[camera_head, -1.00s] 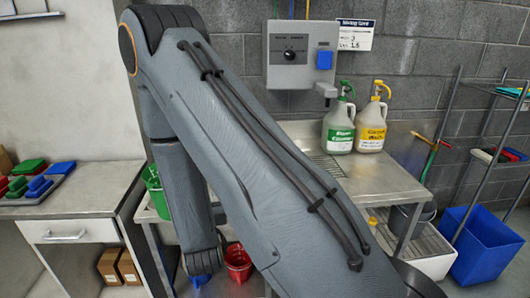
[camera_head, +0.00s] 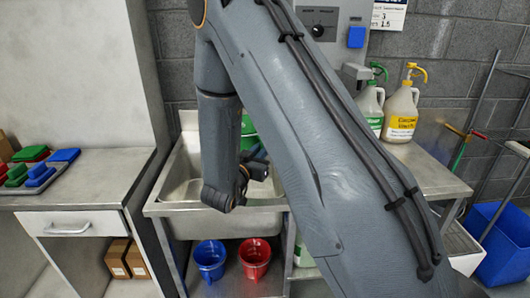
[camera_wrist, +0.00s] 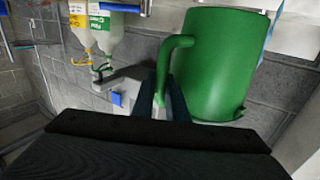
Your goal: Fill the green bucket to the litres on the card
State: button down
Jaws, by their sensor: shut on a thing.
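My gripper (camera_wrist: 168,100) is shut on the handle of the green bucket (camera_wrist: 222,62) in the wrist view, where the scene appears upside down. The bucket's inside is hidden, so I cannot tell whether it holds liquid. In the head view only a green sliver of it (camera_head: 248,128) shows behind my arm, above the sink (camera_head: 180,172). The card (camera_head: 388,14) hangs on the wall, cut off by the top edge; its small figures seem to read 3 and 1.5. The grey dispenser (camera_head: 320,22) with a blue button (camera_head: 356,37) is beside it.
Jugs with green (camera_head: 370,108) and yellow labels (camera_head: 402,112) stand on the counter to the right of the sink. A blue bucket (camera_head: 210,260) and a red bucket (camera_head: 255,260) are on the shelf below. Coloured pads (camera_head: 38,172) lie on the left counter. My arm hides the middle.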

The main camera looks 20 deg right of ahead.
jog(key=w+a+b, duration=0.3)
jog(key=w+a, duration=0.3)
jog(key=w, duration=0.5)
jog(key=shift+w, duration=0.15)
jog(key=shift+r, duration=0.15)
dwell(6.6)
